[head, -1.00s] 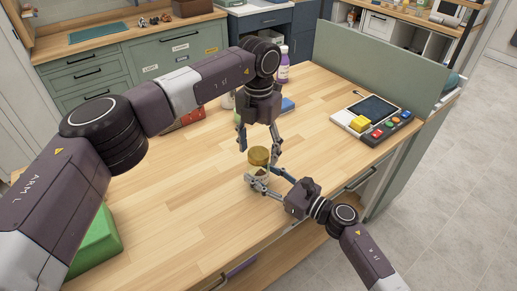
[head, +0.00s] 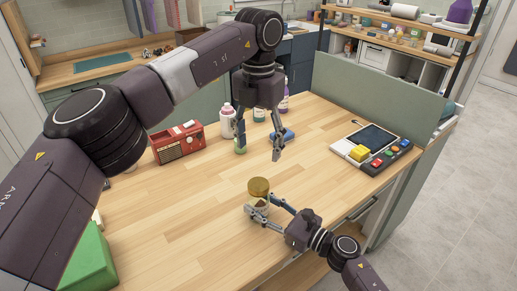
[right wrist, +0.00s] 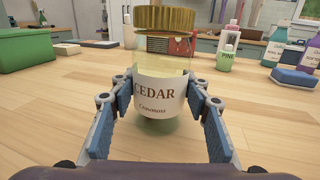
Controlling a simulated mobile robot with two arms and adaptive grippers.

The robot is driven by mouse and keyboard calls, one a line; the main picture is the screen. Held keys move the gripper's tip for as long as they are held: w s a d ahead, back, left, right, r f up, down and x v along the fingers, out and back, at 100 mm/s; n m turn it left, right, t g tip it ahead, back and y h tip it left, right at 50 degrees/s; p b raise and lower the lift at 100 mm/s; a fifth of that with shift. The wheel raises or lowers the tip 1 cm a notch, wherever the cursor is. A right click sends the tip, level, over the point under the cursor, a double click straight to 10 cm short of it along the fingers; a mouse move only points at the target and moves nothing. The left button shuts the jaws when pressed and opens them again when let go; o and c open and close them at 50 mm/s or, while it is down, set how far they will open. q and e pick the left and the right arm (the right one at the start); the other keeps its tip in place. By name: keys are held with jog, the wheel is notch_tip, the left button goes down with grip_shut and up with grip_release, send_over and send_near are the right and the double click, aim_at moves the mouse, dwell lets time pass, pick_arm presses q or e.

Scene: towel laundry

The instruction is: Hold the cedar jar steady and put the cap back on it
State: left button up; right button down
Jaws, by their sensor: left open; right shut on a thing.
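The cedar jar (head: 260,208) is a clear glass jar with a cream CEDAR label and stands upright near the table's front edge. Its label (right wrist: 160,100) faces me in the right wrist view.
A red radio (head: 180,143), a pink-white bottle (head: 226,122), a green pine bottle (right wrist: 232,45) and a blue sponge (head: 283,134) stand behind. A button console (head: 372,118) is at the right and a green box (head: 92,262) at the front left.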

jog(key=c, duration=1)
grip_release()
jog(key=v, duration=1.2)
